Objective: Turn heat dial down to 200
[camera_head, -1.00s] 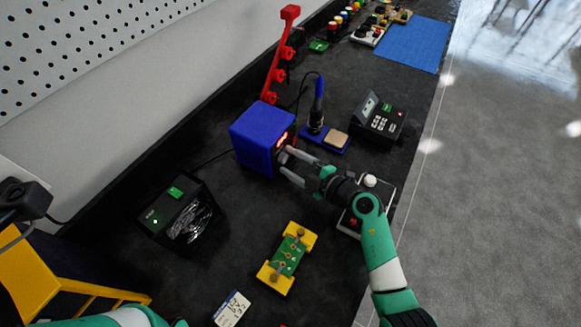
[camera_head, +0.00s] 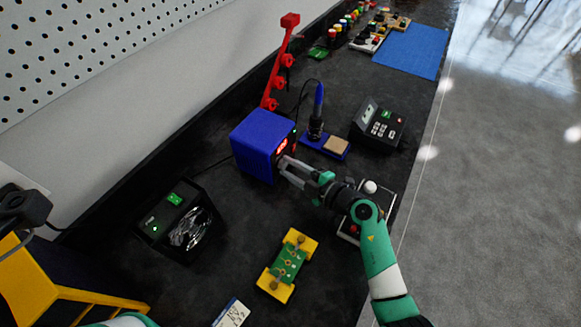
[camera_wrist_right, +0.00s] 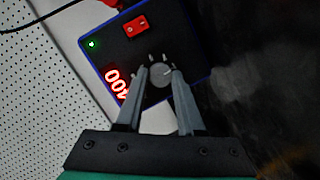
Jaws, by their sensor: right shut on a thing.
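The blue soldering station (camera_head: 262,138) stands on the dark bench, its front panel facing my right arm. In the right wrist view its grey round heat dial (camera_wrist_right: 160,75) sits on the black panel below a red switch (camera_wrist_right: 136,25). The red lit display (camera_wrist_right: 118,82) beside the dial shows two zeros; its other digit is not clear to me. My right gripper (camera_head: 287,168) is at the panel, its two fingers shut on the dial, one on each side. My left gripper is out of view; only a bit of green arm shows at the bottom left.
A soldering iron in its stand (camera_head: 317,128) is right of the station, with a black meter (camera_head: 378,123) beyond. A black fan box (camera_head: 178,221) and a green board in a yellow holder (camera_head: 288,264) lie nearer. A box with a white knob (camera_head: 387,208) is under my right arm.

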